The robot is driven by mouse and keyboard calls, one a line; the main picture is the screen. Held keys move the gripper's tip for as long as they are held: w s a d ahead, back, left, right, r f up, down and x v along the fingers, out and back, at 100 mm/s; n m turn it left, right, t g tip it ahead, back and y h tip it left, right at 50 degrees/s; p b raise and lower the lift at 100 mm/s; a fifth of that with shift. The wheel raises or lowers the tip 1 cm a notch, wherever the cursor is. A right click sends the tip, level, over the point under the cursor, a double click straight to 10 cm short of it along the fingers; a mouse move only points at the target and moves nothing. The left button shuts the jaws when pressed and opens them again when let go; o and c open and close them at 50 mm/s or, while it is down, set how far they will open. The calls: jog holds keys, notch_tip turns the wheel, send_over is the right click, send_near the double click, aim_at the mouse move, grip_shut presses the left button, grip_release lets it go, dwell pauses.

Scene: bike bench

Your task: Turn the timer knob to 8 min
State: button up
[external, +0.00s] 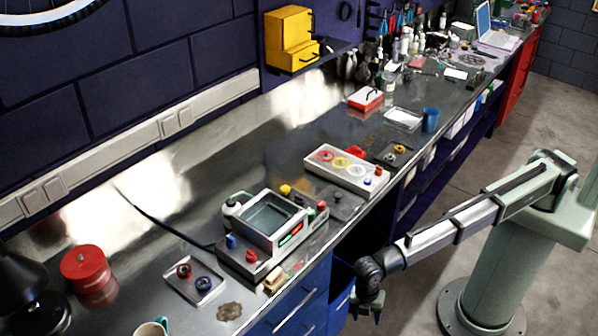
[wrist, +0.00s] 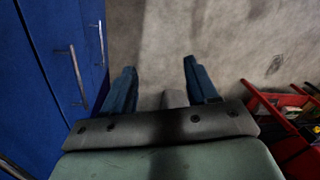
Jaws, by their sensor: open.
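A grey tabletop machine with an open square basin (external: 270,218) stands near the bench's front edge in the external view. Its front panel has a lit display (external: 290,233), with a blue knob-like part (external: 231,242) to the left and a red one (external: 321,206) to the right. Which of these is the timer knob, and its setting, are too small to tell. My gripper (external: 367,306) hangs below bench height, in front of the blue drawers and apart from the machine. In the wrist view my gripper (wrist: 160,72) is open and empty above the floor. The machine is not in the wrist view.
A small tray with rings (external: 195,282) lies left of the machine, and a white box with coloured rings (external: 346,170) stands to the right. Blue drawers (external: 290,305) with protruding handles face my gripper. A red object (wrist: 295,125) shows at right in the wrist view.

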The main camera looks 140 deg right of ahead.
jog(key=w+d+r+n+t, duration=0.1)
jog(key=w+d+r, duration=0.2)
jog(key=d+r, duration=0.35)
jog(key=w+d+r, duration=0.2)
jog(key=d+r, duration=0.1)
jog(key=r, duration=0.7)
notch_tip(320, 180, up, 20)
jog(key=m+h, duration=0.2)
jog(key=m, duration=0.1)
send_over(300, 197)
notch_tip(300, 197, down, 12)
jog(key=shift+f, duration=0.2)
jog(key=shift+a, duration=0.1)
jog(key=c, duration=1)
